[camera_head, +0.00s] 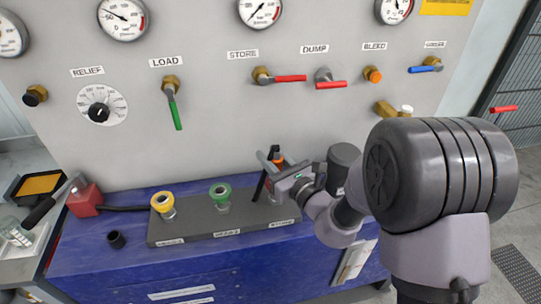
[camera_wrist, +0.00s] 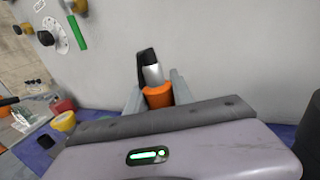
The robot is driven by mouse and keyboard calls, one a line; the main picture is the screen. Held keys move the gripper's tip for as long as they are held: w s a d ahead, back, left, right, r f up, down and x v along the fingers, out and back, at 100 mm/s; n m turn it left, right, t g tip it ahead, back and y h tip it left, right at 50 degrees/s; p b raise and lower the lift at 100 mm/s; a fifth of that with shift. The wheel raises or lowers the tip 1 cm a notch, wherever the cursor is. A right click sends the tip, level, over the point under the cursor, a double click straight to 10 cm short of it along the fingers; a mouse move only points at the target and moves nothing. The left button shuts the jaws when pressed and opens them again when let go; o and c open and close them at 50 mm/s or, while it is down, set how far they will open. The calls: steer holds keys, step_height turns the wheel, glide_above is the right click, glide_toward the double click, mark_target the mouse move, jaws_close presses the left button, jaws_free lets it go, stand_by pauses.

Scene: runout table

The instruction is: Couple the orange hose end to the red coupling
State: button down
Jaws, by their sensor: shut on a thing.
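The orange hose end (camera_head: 277,157) shows between the jaws of my gripper (camera_head: 273,172), above the right end of the dark coupling bar (camera_head: 190,230). In the wrist view my gripper (camera_wrist: 157,103) is shut on the orange hose end (camera_wrist: 158,97), with a silver and black part beyond the orange collar. A yellow coupling (camera_head: 162,202) and a green coupling (camera_head: 220,193) stand on the bar to the left of my gripper. Whether the hose end touches anything there cannot be told.
The grey panel behind carries gauges, a green-handled valve (camera_head: 174,108), red-handled valves (camera_head: 290,78) and a relief dial (camera_head: 102,108). A red block (camera_head: 84,198) with a black hose and a small black cup (camera_head: 116,240) sit on the blue bench top (camera_head: 90,262).

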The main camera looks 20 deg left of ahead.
steer(key=shift+f+b, duration=0.35)
steer(key=shift+f, duration=0.1)
steer(key=c, duration=1)
jaws_free()
steer(key=shift+c, duration=0.2)
steer(key=shift+d, duration=0.1)
steer(key=p+v, duration=1)
steer(key=v, duration=0.7)
steer(key=shift+s, duration=0.15)
steer(key=shift+d, duration=0.1)
